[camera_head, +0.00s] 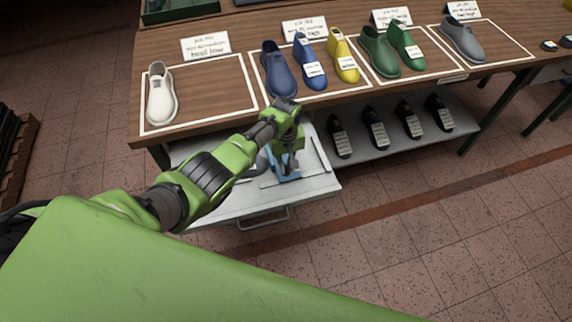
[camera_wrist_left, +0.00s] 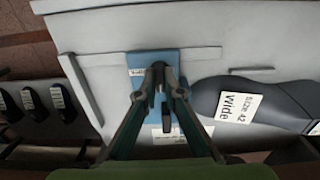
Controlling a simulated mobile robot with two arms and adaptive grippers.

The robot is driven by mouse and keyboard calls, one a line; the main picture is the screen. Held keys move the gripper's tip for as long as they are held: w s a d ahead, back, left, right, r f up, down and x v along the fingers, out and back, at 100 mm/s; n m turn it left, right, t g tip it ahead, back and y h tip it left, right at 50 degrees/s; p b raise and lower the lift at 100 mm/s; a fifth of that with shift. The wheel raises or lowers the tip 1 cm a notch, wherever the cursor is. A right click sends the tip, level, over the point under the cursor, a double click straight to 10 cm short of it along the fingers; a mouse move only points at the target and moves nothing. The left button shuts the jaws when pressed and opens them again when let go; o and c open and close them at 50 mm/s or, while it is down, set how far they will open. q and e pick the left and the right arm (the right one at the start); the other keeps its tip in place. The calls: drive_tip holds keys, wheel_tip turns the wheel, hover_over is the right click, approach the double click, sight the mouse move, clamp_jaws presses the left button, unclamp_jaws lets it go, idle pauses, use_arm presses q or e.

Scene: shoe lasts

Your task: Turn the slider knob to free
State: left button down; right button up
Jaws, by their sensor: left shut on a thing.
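A blue plate (camera_head: 291,178) lies in the open white drawer under the table's left part. In the left wrist view the blue plate (camera_wrist_left: 143,60) bears small white labels and a dark slider knob (camera_wrist_left: 158,68). My left gripper (camera_head: 288,164) reaches down over the plate from the left. In the wrist view its fingertips (camera_wrist_left: 158,78) are closed together on the dark knob and hide most of it. The label wording on the plate is too small to read. My right gripper is not in view.
A dark shoe last (camera_wrist_left: 262,104) labelled "Size 42 Wide" lies right beside the plate in the wrist view. The wooden table (camera_head: 225,22) above holds several coloured lasts in white-framed areas. Several dark lasts stand on the lower shelf (camera_head: 358,150). The tiled floor at front right is clear.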

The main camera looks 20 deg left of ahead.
use_arm(q)
drive_tip(key=shift+w, duration=0.1)
drive_tip(key=c, duration=2.2)
unclamp_jaws()
drive_tip(key=shift+o, duration=0.2)
wheel_tip(320, 180, up, 12)
